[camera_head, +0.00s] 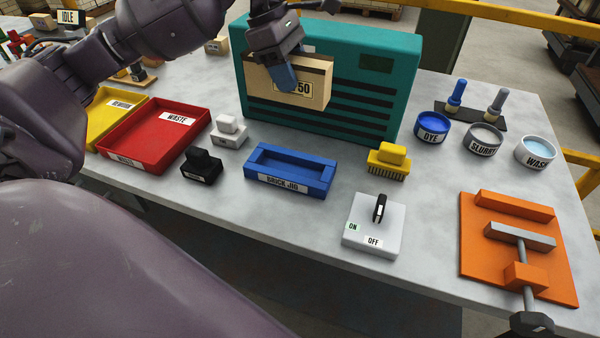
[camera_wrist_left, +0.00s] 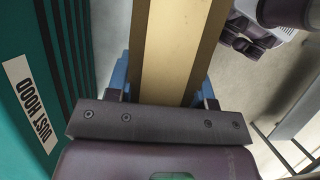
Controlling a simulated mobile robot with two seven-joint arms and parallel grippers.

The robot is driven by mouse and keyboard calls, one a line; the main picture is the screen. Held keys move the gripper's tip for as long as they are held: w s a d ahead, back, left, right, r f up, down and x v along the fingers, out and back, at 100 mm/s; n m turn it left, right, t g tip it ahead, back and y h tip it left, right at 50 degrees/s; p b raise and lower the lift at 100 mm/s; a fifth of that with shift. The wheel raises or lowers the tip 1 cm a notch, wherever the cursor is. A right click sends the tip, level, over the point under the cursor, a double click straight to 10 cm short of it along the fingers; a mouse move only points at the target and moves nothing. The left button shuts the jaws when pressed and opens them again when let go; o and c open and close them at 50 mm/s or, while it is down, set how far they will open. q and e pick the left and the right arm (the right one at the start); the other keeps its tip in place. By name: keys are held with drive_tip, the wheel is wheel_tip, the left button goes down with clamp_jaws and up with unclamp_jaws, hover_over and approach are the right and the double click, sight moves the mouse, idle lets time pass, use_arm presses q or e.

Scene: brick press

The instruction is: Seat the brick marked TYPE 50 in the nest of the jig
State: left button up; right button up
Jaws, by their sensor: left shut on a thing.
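The tan brick (camera_head: 317,88) hangs in the air, its label showing "50" with the rest covered by a blue finger. My left gripper (camera_head: 284,77) is shut on it from above, one finger across the labelled face. In the left wrist view the brick (camera_wrist_left: 168,45) runs between the two blue fingers. The blue jig (camera_head: 262,177), labelled BRICK JIG, lies on the table below and nearer, and its nest looks empty. The brick is apart from the jig, in front of the teal hood. My right gripper is not seen.
The teal dust hood (camera_head: 385,75) stands close behind the brick. A black block (camera_head: 200,170), white block (camera_head: 229,131) and red waste tray (camera_head: 150,150) lie left of the jig. The yellow brush (camera_head: 388,160) and ON/OFF switch (camera_head: 375,238) lie right. An orange clamp (camera_head: 485,260) is farther right.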

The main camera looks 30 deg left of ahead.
use_arm(q)
drive_tip(key=shift+f, duration=0.45)
wheel_tip(320, 180, down, 15)
drive_tip(key=shift+f+b, duration=0.15)
drive_tip(key=shift+b, duration=0.35)
wheel_tip(320, 180, down, 3)
drive_tip(key=shift+f, duration=0.4)
drive_tip(key=shift+s+f+b, duration=0.1)
drive_tip(key=shift+f+b, duration=0.3)
drive_tip(key=shift+b, duration=0.05)
